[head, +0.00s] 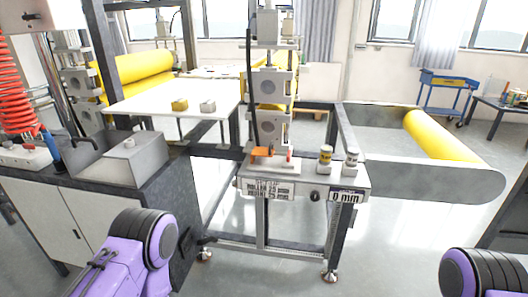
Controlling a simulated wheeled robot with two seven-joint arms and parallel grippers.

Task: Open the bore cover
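The laminating machine (268,72) stands upright in the middle, with grey roller blocks stacked above a light control box (300,183). A small orange part (262,152) sits at the foot of the stack, on top of the box. I cannot tell for sure which part is the bore cover, or whether it is open or shut. My purple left arm shows at the bottom left and a piece of my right arm at the bottom right. Both are well in front of the machine and apart from it. Neither gripper shows.
Two small canisters, one yellow-banded (326,155) and one pale (351,160), stand on the box's right. A grey cabinet (72,205) with a metal box (133,158) on top stands left. A conveyor frame (430,180) with a yellow roll (440,136) extends right. Open floor lies in front.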

